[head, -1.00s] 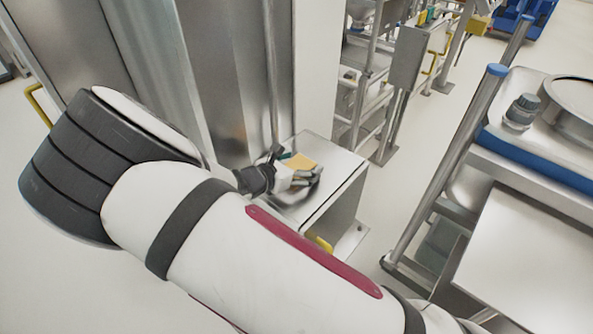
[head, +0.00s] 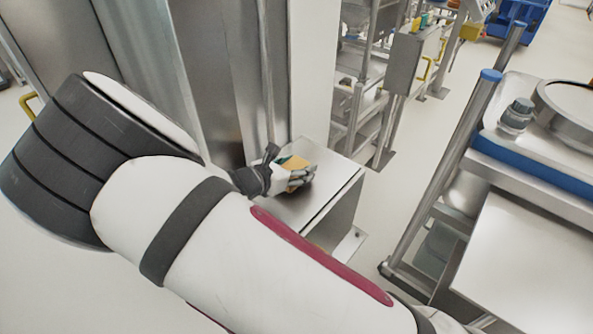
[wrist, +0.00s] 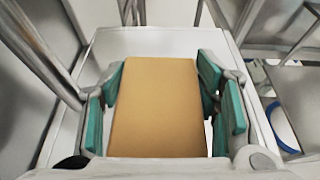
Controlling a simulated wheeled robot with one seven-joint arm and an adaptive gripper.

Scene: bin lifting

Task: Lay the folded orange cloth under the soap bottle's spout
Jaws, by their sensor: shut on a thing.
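The folded orange cloth (wrist: 157,108) fills the middle of the wrist view as a flat tan-orange rectangle. My gripper (wrist: 160,95) is shut on it, with teal finger pads at its left and right sides. In the head view the gripper (head: 302,176) is over the steel cabinet top (head: 325,187), and part of the cloth (head: 293,162) shows beside the fingers. I cannot tell whether the cloth touches the cabinet top. I cannot make out the soap bottle or its spout in either view.
A tall steel column (head: 225,80) stands close behind and left of the gripper. Metal frames (head: 355,110) stand beyond the cabinet. A steel unit with a blue band (head: 525,158) and a post (head: 445,170) stands at the right. The cabinet top's right part is bare.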

